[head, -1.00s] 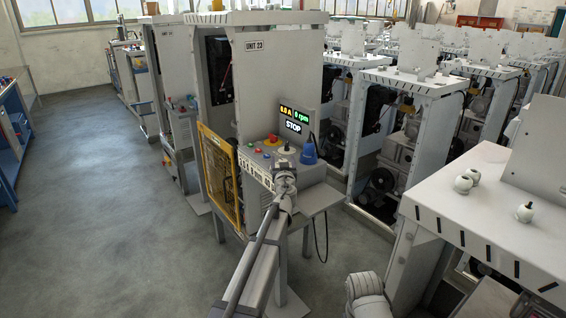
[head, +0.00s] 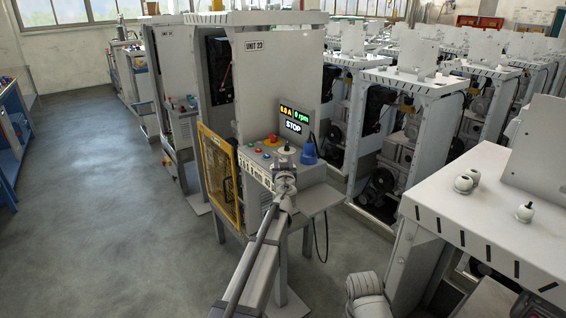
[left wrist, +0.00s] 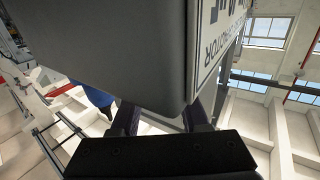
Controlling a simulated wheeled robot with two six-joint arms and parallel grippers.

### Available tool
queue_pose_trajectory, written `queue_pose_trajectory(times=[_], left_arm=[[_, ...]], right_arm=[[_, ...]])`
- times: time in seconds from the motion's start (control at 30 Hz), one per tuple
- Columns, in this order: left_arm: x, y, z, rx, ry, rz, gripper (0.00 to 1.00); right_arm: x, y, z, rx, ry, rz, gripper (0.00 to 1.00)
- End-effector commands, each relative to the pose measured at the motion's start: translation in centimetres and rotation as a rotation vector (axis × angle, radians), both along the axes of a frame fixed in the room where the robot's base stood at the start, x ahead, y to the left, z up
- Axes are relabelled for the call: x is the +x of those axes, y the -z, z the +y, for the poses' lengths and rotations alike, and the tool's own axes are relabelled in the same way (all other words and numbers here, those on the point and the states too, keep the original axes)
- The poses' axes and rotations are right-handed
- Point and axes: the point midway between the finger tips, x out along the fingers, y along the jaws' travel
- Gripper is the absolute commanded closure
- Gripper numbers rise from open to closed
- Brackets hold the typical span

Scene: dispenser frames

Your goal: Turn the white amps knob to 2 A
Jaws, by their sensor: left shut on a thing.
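The console (head: 262,158) of the unit has a sloped front with a row of labels. A small white amps knob (head: 286,149) with a dark part stands on its top near the right front. The screen (head: 293,118) above reads 0.0 A, 0 rpm and STOP. My left gripper (head: 285,168) is at the console's front edge, just below the knob in the picture, and is shut on it. In the left wrist view its two fingers (left wrist: 160,120) reach past the grey console corner (left wrist: 130,60), which hides their tips and the grip.
A blue object (head: 308,150) stands right of the knob; it also shows in the left wrist view (left wrist: 98,97). Red, green and yellow buttons (head: 264,147) lie to the left. A yellow-framed guard (head: 217,175) is below left. A white bench top (head: 490,210) fills the right side.

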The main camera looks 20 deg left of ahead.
Motion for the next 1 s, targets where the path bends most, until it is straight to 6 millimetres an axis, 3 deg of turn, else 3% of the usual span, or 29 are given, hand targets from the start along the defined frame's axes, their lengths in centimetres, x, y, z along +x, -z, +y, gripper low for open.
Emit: queue_pose_trajectory(times=[0.33,1.0], left_arm=[[0.18,-0.02,-0.22,-0.001,-0.100,-0.001,1.00],[0.44,-0.05,-0.18,0.001,-0.629,-0.002,1.00]], right_arm=[[0.00,0.00,0.00,0.000,0.000,0.000,0.50],[0.00,-0.01,0.00,0.000,0.000,0.000,0.50]])
